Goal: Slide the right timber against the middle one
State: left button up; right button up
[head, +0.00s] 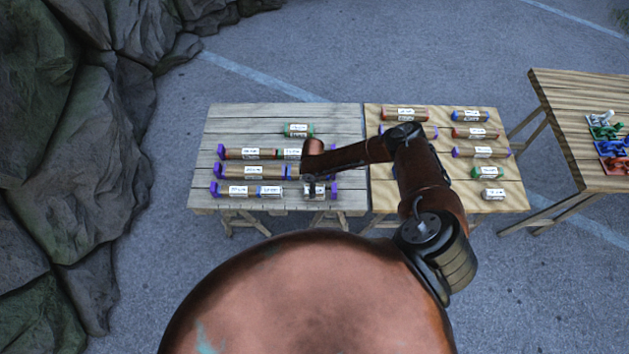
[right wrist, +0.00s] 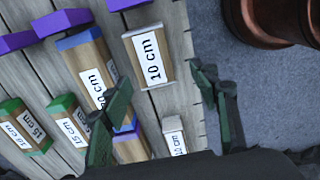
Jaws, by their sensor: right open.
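The front row on the left table holds the task's timbers. The right timber, pale-ended and labelled "10 cm" (right wrist: 148,55), lies by the right purple stop (head: 334,190). The middle timber (head: 270,190) lies left of it; its near part shows in the right wrist view (right wrist: 173,140), with bare table between the two. The left timber (head: 238,190) is beside the middle one. My right gripper (head: 313,190) is over the right part of this row and partly hides the right timber. In the right wrist view its fingers (right wrist: 162,108) are apart with nothing gripped. My left gripper is out of view.
The neighbouring row has a blue-ended timber (right wrist: 88,65), close to one finger. Green-ended timbers (right wrist: 65,118) lie farther back. The right table (head: 510,207) carries several more timbers. A third table (head: 550,100) holds coloured parts. Rocks (head: 60,150) stand at left.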

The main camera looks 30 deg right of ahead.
aim_at(293, 194)
jog(key=shift+w+d+r, duration=0.15)
jog(key=shift+d, duration=0.2)
jog(key=shift+w+d+r, duration=0.1)
jog(key=shift+d, duration=0.25)
notch_tip(293, 194, down, 9)
jog(key=b, duration=0.7)
jog(key=shift+r, duration=0.1)
jog(key=shift+a, duration=0.1)
jog(key=shift+c, duration=0.4)
jog(key=c, duration=1.3)
jog(key=shift+w+a+b, duration=0.55)
jog(key=shift+w+a, duration=0.3)
jog(key=shift+a, duration=0.55)
jog(key=shift+w+a+b, duration=0.5)
jog(key=shift+w+a, duration=0.35)
jog(key=shift+a, duration=0.5)
jog(key=shift+w+a+b, duration=0.55)
jog(key=shift+w+a, duration=0.3)
jog(key=shift+a, duration=0.55)
jog(key=o, duration=1.6)
